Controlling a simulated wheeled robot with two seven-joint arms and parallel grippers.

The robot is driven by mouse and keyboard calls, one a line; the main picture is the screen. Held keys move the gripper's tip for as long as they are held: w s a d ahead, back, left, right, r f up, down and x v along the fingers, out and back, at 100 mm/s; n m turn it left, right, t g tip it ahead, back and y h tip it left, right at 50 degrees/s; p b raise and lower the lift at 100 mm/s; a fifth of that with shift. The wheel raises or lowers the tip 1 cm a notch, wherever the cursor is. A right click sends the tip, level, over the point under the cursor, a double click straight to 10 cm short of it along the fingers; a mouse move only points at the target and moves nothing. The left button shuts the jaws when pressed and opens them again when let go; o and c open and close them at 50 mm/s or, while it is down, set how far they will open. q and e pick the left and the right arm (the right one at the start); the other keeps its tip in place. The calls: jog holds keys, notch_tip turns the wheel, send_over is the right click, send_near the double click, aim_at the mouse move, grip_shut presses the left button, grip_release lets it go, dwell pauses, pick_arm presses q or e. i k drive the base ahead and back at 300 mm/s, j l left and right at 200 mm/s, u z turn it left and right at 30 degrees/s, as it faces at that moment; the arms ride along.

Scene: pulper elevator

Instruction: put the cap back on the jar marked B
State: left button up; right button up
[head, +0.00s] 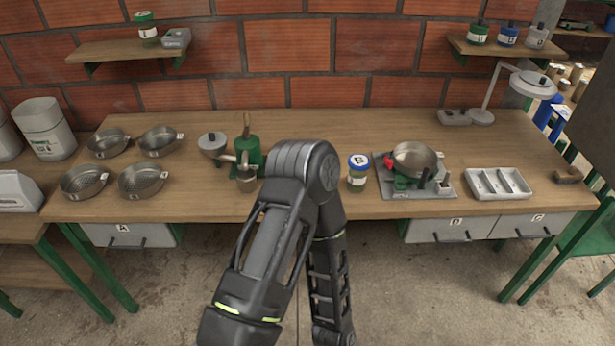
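A green and white jar (148,32) stands on the left shelf. I cannot make out a loose cap. Neither gripper shows.
A green hand-cranked device (248,155) stands left of my arm. Several metal pans (142,180) sit farther left. A pot on a burner (414,160), a white divided tray (510,195) and a lamp (532,84) are at right. Labelled drawers (130,236) hang under the bench (300,116).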

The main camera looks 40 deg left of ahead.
aim_at(356, 182)
jog(key=u, duration=1.3)
